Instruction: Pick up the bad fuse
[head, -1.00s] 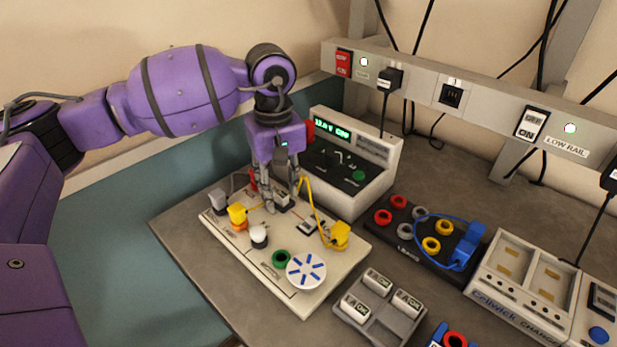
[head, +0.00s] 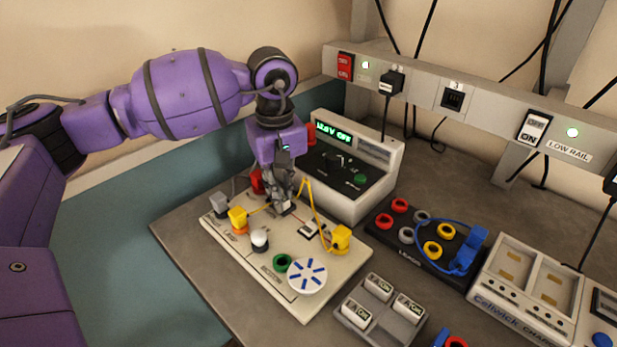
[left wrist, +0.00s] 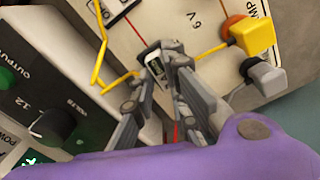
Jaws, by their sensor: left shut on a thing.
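My left gripper (head: 284,202) points down at the back part of the cream circuit board (head: 225,237). Its fingers are shut on a small pale block, the fuse (left wrist: 153,66), which shows between the fingertips in the left wrist view. The left gripper also shows there (left wrist: 168,58). The fingers hide most of the fuse, so its markings cannot be read. In the head view the fuse is at or just above the board; I cannot tell if it touches. My right gripper is not in view.
A yellow lead (head: 312,207) arches close beside the gripper to a yellow plug (head: 341,237). A power supply (head: 347,165) stands right behind the board. A white knob (head: 259,240) and a blue-striped disc (head: 306,275) stand in front. A grey tray (head: 388,317) holds several labelled blocks.

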